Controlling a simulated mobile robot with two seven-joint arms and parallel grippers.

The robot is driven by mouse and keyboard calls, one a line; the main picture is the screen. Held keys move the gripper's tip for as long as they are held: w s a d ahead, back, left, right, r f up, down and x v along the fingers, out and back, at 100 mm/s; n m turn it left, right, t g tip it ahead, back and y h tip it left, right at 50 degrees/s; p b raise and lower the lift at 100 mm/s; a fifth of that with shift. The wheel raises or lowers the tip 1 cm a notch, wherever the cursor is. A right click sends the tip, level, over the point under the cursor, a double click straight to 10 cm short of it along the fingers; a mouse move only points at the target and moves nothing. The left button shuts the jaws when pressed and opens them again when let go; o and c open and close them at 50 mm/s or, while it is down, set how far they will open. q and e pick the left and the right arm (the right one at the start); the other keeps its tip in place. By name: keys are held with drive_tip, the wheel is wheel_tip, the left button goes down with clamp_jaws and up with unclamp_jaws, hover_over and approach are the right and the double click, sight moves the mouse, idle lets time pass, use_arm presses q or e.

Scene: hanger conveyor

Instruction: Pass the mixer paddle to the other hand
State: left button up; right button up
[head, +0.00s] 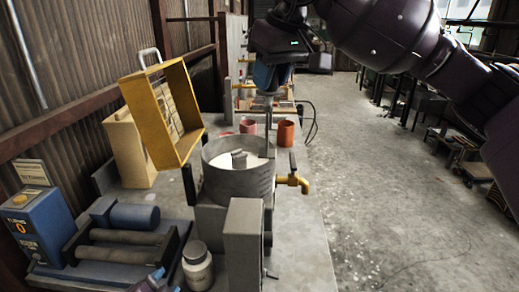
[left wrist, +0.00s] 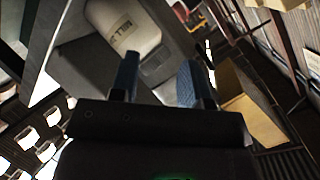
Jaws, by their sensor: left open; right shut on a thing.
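My right gripper (head: 272,76) comes in from the upper right in the head view and is shut on a grey, shaft-like piece, apparently the mixer paddle (head: 268,104). The paddle hangs down above the back right of a round grey pot (head: 220,180). Its lower end is hard to make out against the pot. My left gripper (head: 152,281) barely shows at the bottom edge, left of a white jar (head: 197,268). In the left wrist view my left gripper (left wrist: 160,82) is open, with nothing between its blue fingers. The jar (left wrist: 122,28) shows beyond them.
The pot holds white material and a grey block (head: 239,159). An orange tap (head: 292,182) juts right. A yellow open box (head: 188,144) stands tilted behind left. A blue unit with rollers (head: 118,238) and a grey upright block (head: 243,245) crowd the front. Open floor lies right.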

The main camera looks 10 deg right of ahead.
use_arm(q)
drive_tip(key=w+d+r+m+h, duration=0.1)
drive_tip(key=w+d+r+m, duration=0.2)
drive_tip(key=d+r+m, duration=0.55)
use_arm(e)
drive_tip(key=shift+r, duration=0.1)
use_arm(q)
drive_tip(key=m+t+h, duration=0.1)
drive_tip(key=m+t, duration=0.3)
drive_tip(key=m, duration=1.4)
approach(267, 118)
drive_tip(key=f, duration=0.1)
drive_tip(key=shift+n, duration=0.25)
drive_tip(key=x, duration=1.2)
drive_tip(key=shift+w, duration=0.15)
clamp_jaws()
drive_tip(key=shift+r, duration=0.1)
use_arm(e)
drive_tip(key=o, duration=1)
drive_tip(key=shift+c, duration=0.2)
